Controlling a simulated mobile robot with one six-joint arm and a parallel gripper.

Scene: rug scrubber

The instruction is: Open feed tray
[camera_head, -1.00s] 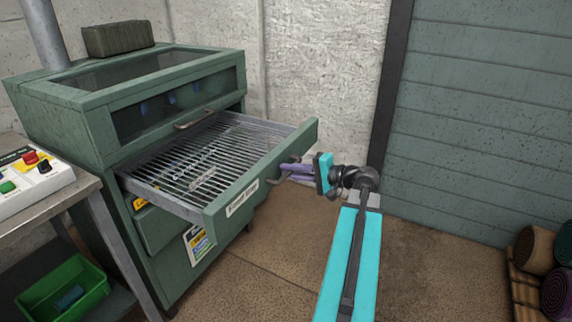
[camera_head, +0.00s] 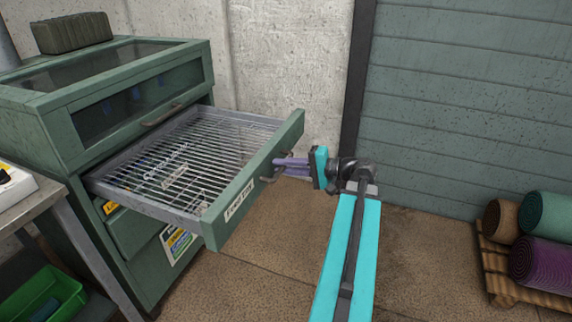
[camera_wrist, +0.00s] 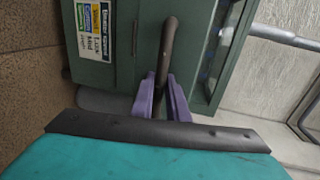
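The feed tray (camera_head: 237,207) is a green-fronted drawer with a metal grate, pulled well out of the green machine (camera_head: 55,125). Its front carries a "Feed Tray" label. A dark curved tray handle (camera_head: 269,181) sticks out from that front. It also shows in the wrist view (camera_wrist: 168,45) as a bar running between the fingers. My gripper (camera_head: 276,168), with purple fingers, is at the handle. In the wrist view my gripper (camera_wrist: 161,85) has a finger on each side of the bar, closed in on it. The exact finger contact is partly hidden.
A bench with a white control box (camera_head: 12,187) stands at the left, above a green bin (camera_head: 48,296). Rolled rugs (camera_head: 545,262) lie on a wooden pallet (camera_head: 497,287) at the right. The brown floor in front of the tray is clear.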

